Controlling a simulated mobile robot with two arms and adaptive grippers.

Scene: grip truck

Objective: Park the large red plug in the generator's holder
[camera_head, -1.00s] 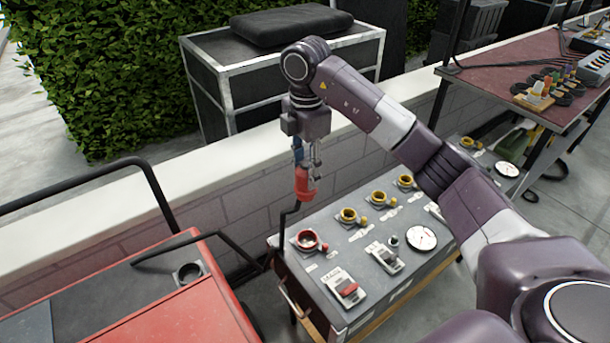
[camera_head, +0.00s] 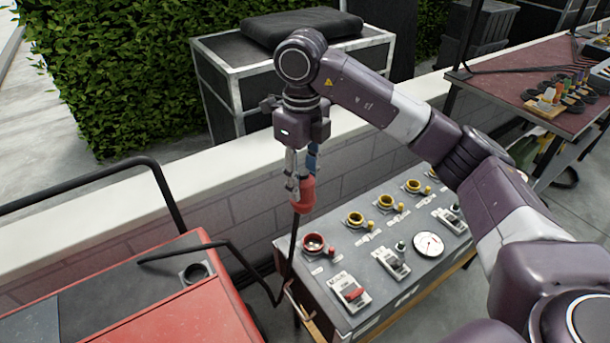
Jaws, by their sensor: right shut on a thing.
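The large red plug (camera_head: 303,195) hangs upright from my right gripper (camera_head: 302,178), which is shut on it. It is in the air, above and a little left of the panel's red socket (camera_head: 314,244), with its black cable (camera_head: 291,250) running down from it. At the left stands a red machine, which looks like the generator (camera_head: 170,318). Its dark top has a round holder opening (camera_head: 194,273), which looks empty. The plug is up and to the right of this holder, clear of it. My left gripper is not in view.
A grey power panel (camera_head: 385,250) with several yellow sockets, switches and a gauge stands right of the generator. A black tubular handle (camera_head: 160,185) rises at the generator's far side. A low white-topped wall (camera_head: 120,215) runs behind. A red table (camera_head: 530,80) stands at the right.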

